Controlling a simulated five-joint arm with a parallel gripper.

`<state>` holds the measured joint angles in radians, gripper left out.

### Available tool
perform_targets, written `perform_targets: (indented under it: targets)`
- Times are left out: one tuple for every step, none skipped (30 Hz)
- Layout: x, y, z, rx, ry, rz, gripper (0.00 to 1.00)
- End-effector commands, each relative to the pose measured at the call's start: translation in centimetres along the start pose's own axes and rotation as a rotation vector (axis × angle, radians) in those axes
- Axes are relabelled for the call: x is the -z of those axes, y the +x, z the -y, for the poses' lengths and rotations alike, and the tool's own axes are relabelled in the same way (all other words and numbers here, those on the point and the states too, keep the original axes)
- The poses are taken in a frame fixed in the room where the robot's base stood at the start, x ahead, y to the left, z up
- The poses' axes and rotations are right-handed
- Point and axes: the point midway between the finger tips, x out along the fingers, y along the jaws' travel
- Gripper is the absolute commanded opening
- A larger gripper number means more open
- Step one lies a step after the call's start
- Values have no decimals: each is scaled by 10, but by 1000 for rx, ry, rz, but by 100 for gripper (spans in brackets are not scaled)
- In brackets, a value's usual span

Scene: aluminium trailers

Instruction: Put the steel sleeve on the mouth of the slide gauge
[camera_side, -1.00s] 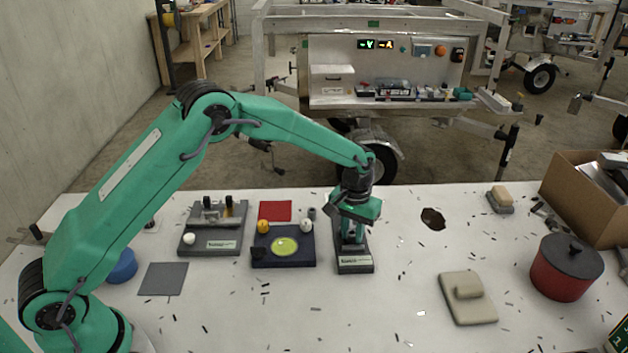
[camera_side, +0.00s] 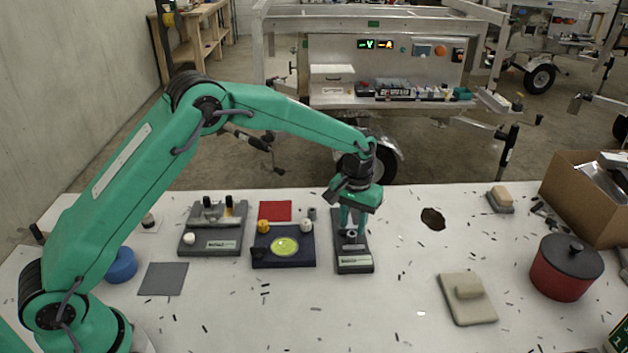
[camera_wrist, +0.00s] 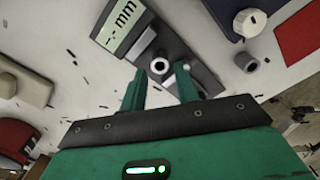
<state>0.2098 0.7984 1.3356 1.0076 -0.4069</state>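The slide gauge (camera_side: 353,258) is a dark narrow device on the white table, with a pale display marked mm (camera_wrist: 121,24) at one end in the wrist view. A short, grey, hollow steel sleeve (camera_wrist: 160,65) stands upright on the gauge, around its middle; it also shows in the side view (camera_side: 351,235). Whether it is seated fully in the mouth I cannot tell. My gripper (camera_wrist: 160,77) is open and empty just above the sleeve, with its fingers apart and clear of it. It also shows over the gauge in the side view (camera_side: 351,224).
A dark blue pad (camera_side: 299,258) with a yellow-green disc stands left of the gauge. A small grey cylinder (camera_side: 312,213) and a red square (camera_side: 276,210) lie behind it. A beige block (camera_side: 468,308) and red pot (camera_side: 564,270) are right.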

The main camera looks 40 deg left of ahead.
Motion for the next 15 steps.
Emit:
perform_targets:
  targets:
    - [1,-9,0,-1,0,-3,31]
    - [1,-14,0,-2,0,-4,31]
    - [1,-21,0,-2,0,-4,31]
    - [1,-26,0,-2,0,-4,31]
    - [1,-31,0,-2,0,-4,31]
    - [1,-38,0,-1,0,-3,31]
    - [1,-43,0,-1,0,-3,31]
    - [1,-48,0,-2,0,-4,31]
    - [1,-54,0,-1,0,-3,31]
    - [1,-58,0,-2,0,-3,31]
    - [1,-62,0,-1,0,-3,31]
    - [0,-67,0,-1,0,-2,31]
    - [1,-70,0,-1,0,-2,31]
    - [1,-73,0,-1,0,-3,31]
    - [1,-77,0,-1,0,-2,31]
